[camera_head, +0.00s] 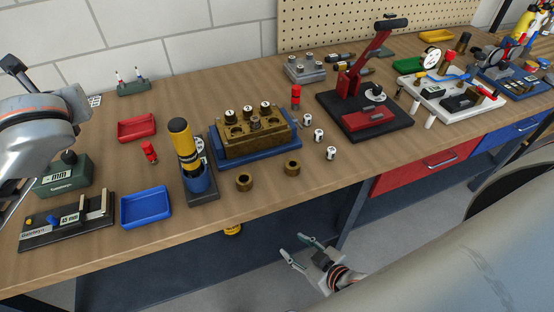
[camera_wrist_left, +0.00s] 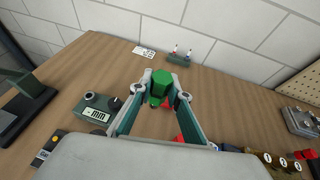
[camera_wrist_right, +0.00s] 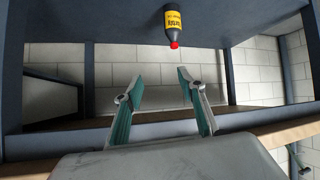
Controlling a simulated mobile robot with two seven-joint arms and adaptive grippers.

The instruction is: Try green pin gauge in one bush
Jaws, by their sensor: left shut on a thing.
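My left gripper (camera_wrist_left: 162,98) is shut on the green pin gauge (camera_wrist_left: 161,81), held above the wooden bench in the left wrist view. In the head view my left arm comes in at the left edge, and the gauge cannot be made out. A brass block (camera_head: 266,146) on a blue base stands mid-bench with several numbered pieces in its top. Two loose brass bushes (camera_head: 244,181) (camera_head: 292,168) stand in front of it. My right gripper (camera_head: 308,252) is open and empty, below the bench's front edge; it also shows open in the right wrist view (camera_wrist_right: 153,82).
A red tray (camera_head: 137,128) and a blue tray (camera_head: 146,205) lie at the left. A yellow-and-black tool (camera_head: 182,143) stands upright beside the block. A red lever press (camera_head: 366,95) is to the right. Several white numbered pieces (camera_head: 318,135) stand between block and press.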

